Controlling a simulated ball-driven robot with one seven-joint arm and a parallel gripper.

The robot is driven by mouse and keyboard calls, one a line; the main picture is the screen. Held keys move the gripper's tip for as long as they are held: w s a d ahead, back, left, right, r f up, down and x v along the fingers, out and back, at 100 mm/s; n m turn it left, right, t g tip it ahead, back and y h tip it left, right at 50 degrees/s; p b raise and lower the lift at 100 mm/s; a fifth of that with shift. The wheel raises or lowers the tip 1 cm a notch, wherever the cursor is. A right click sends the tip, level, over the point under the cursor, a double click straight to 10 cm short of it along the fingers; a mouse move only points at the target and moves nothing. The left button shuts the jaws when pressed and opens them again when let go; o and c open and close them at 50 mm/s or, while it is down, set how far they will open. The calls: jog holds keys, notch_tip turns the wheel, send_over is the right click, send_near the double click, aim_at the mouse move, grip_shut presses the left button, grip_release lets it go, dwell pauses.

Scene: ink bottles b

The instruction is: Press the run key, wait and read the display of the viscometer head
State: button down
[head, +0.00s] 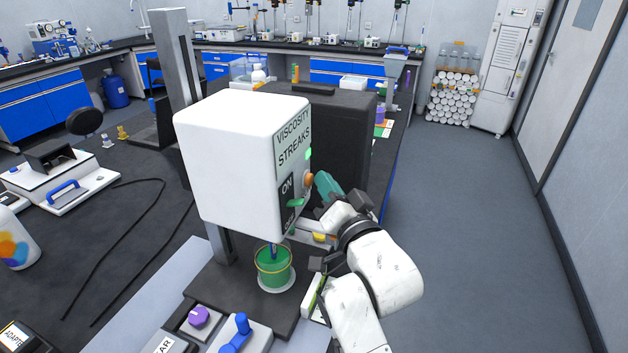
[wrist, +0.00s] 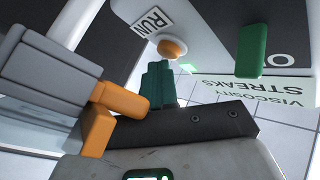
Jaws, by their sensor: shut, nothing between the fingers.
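The viscometer head (head: 240,160) is a large white box on a grey column. Its side carries a "VISCOSITY STREAKS" label (head: 293,138), a lit green patch (head: 309,154) and a dark panel (head: 287,187) reading "ON". A green lever (head: 295,203) covers part of that panel; it also shows in the wrist view (wrist: 252,50). The round orange run key (head: 309,180) also appears in the wrist view (wrist: 172,49) beside a "RUN" label (wrist: 153,21). My gripper (wrist: 158,82) is shut and empty, its teal fingertips just at the key. I cannot tell if they touch.
A green beaker (head: 274,267) stands under the head on the dark base. A purple knob (head: 198,317) and a blue handle (head: 238,333) are in front. A dark box (head: 345,130) stands close behind. The floor (head: 470,230) at right is clear.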

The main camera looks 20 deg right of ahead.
jog(key=shift+w+a+f+y, duration=0.15)
jog(key=shift+a+f+y, duration=0.2)
jog(key=shift+a, duration=0.35)
jog(key=shift+d, duration=0.15)
jog(key=shift+s+d+f, duration=0.3)
jog(key=shift+s+d, duration=0.15)
jog(key=shift+s, duration=0.15)
jog(key=shift+d, duration=0.1)
jog(key=shift+s+d+r+p, duration=0.1)
jog(key=shift+s+d+p, duration=0.35)
jog(key=shift+d, duration=0.3)
jog(key=shift+s+d+r+p, duration=0.1)
jog(key=shift+s+d+p, duration=0.35)
jog(key=shift+d, duration=0.35)
jog(key=shift+s+d+r+p, duration=0.1)
jog(key=shift+s+d+p, duration=0.2)
jog(key=shift+s+d, duration=0.35)
jog(key=shift+w+d, duration=0.1)
